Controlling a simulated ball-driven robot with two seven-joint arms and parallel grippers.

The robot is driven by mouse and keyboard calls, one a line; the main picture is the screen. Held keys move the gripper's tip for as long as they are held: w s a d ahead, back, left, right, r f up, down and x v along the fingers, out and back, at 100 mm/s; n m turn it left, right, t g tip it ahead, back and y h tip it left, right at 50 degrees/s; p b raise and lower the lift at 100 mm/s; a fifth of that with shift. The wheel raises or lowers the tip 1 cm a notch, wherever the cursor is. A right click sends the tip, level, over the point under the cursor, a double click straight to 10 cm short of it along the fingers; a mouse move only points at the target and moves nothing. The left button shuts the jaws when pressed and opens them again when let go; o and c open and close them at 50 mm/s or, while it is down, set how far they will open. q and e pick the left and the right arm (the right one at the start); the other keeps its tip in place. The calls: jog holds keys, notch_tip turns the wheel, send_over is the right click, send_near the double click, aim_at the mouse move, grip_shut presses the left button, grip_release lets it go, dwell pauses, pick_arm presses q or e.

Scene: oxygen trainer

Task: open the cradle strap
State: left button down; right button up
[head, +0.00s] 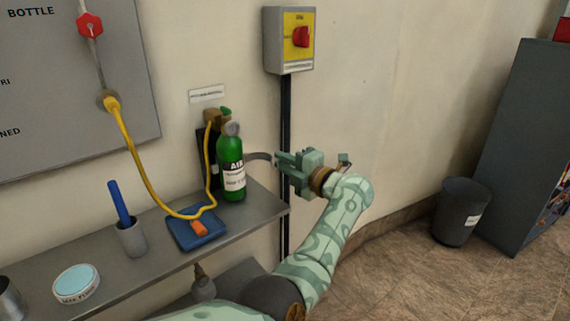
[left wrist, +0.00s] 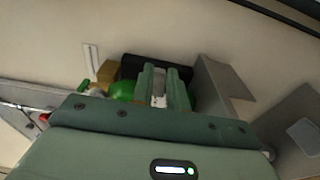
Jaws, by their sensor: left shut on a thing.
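The green bottle labelled AIR (head: 231,170) stands upright at the right end of the shelf, against a black cradle back (head: 207,158). The grey cradle strap (head: 260,156) reaches out to the right from beside the bottle to my left gripper (head: 279,161). No band crosses the bottle's front. My left gripper is shut on the strap's end, right of the bottle and clear of it. In the left wrist view, my fingers (left wrist: 165,88) are close together with a pale piece between them. The green bottle (left wrist: 122,91) is partly hidden behind them. My right gripper is out of view.
The shelf (head: 262,207) holds a blue tray (head: 184,238), a cup with a blue stick (head: 131,238) and a round white tub (head: 77,284). A yellow hose (head: 141,175) runs from the wall board to the bottle top. A switch box (head: 290,52) hangs above my gripper.

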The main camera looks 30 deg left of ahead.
pick_arm(q)
jog(key=c, duration=1.7)
grip_release()
jog(key=shift+r, duration=0.15)
jog(key=o, duration=0.3)
jog(key=shift+w+a+f, duration=0.1)
jog(key=shift+w+f, duration=0.1)
jog(key=shift+o, duration=0.2)
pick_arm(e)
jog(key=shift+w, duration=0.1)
pick_arm(q)
jog(key=shift+s, duration=0.1)
jog(key=p+v, duration=0.1)
jog(key=v, duration=1.5)
jog(key=shift+p, duration=0.4)
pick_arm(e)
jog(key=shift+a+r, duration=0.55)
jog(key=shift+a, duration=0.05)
